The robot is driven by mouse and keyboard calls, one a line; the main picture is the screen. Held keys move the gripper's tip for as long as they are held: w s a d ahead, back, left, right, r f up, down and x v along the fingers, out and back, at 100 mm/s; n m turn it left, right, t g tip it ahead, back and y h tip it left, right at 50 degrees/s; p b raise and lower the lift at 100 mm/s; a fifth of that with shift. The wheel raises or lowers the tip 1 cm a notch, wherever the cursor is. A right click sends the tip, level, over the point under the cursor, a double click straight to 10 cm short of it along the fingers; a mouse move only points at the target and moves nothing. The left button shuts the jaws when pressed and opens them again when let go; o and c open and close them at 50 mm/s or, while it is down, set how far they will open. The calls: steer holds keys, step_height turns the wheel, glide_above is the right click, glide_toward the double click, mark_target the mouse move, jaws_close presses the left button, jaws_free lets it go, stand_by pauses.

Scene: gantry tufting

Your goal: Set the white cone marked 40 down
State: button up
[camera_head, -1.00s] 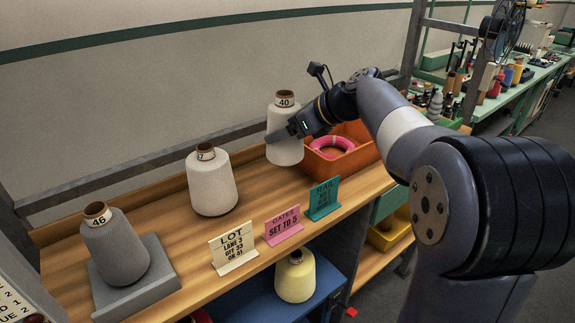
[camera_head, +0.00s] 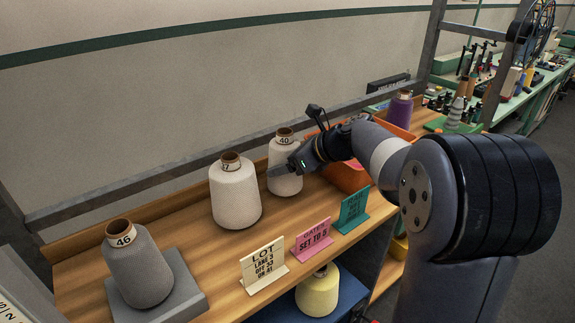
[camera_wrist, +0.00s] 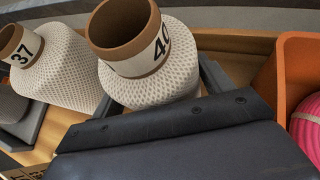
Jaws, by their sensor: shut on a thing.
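The white cone marked 40 (camera_head: 284,168) is upright at the back of the wooden shelf, just right of another white cone (camera_head: 236,192). My gripper (camera_head: 278,171) is shut around the body of cone 40, coming from the right. In the wrist view, cone 40 (camera_wrist: 150,85) stands between my two fingers, its brown tube top and label showing. Its base is hidden there, and I cannot tell whether it touches the shelf. The white cone marked 37 (camera_wrist: 50,70) is close on the left in the wrist view, apart from cone 40.
A grey cone marked 46 (camera_head: 138,262) stands on a grey block at left. Cream (camera_head: 264,267), pink (camera_head: 314,237) and teal (camera_head: 351,210) signs line the front edge. An orange bin (camera_head: 346,178) is right of cone 40. A yellow cone (camera_head: 318,292) sits below.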

steer(key=shift+f, duration=0.45)
steer(key=o, duration=1.4)
steer(key=shift+f, duration=0.1)
steer(key=shift+d+r, duration=0.2)
steer(key=shift+r, duration=0.05)
steer(key=v, duration=1.1)
steer(key=shift+s+d+r, duration=0.15)
steer(key=shift+s+d, duration=0.05)
